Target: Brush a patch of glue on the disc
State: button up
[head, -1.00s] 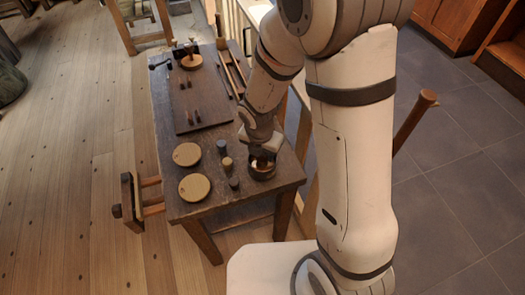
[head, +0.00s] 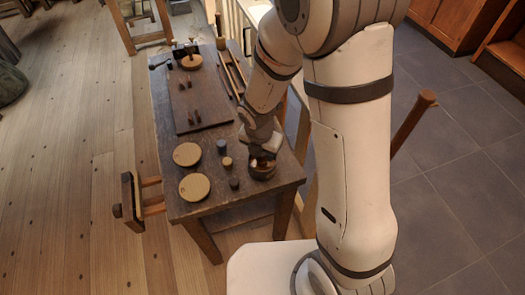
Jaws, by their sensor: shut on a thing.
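Two pale round wooden discs lie flat near the left edge of the workbench, one farther (head: 187,154) and one nearer (head: 195,187). A dark round pot (head: 262,174) stands at the bench's near right. My gripper (head: 263,158) is directly over the pot, pointing down and shut on a thin thing, which looks like the brush. The brush is too small and too hidden by the gripper to make out clearly. I cannot tell whether its tip is inside the pot. No glue patch can be made out on either disc.
Several small dark and pale cylinders, one of them pale (head: 227,163), stand between the discs and the pot. A dark board (head: 200,105) with small pegs lies farther back. Another disc (head: 191,62) with upright parts stands at the far end. A vise (head: 132,200) juts from the left side.

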jog(key=shift+s, duration=0.1)
notch_tip(320, 180, up, 7)
jog(key=p, duration=0.7)
jog(key=shift+p, duration=0.3)
dwell(0.7)
